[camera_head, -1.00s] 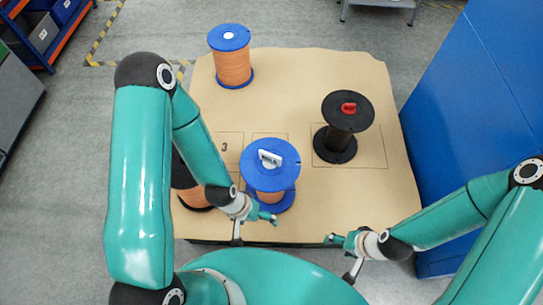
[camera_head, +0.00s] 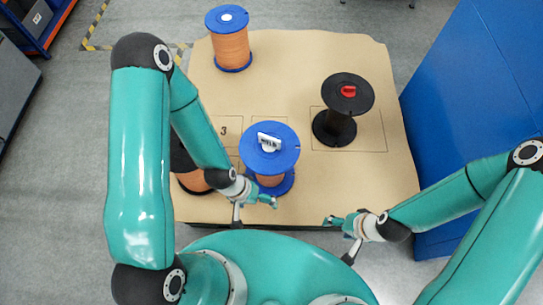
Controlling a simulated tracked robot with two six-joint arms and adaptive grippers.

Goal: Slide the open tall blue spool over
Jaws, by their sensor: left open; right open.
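A blue-flanged spool (camera_head: 269,146) with orange winding and a raised white piece on top stands at the front middle of the board. My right gripper (camera_head: 338,242) is open and empty, at the board's front edge to the right, apart from the spools.
A black spool (camera_head: 335,125) with a red knob stands in an outlined field at the right. Another orange-wound spool (camera_head: 193,181) is partly hidden behind my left arm. A blue cabinet (camera_head: 470,90) bounds the right side. The board's (camera_head: 290,60) back middle is clear.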

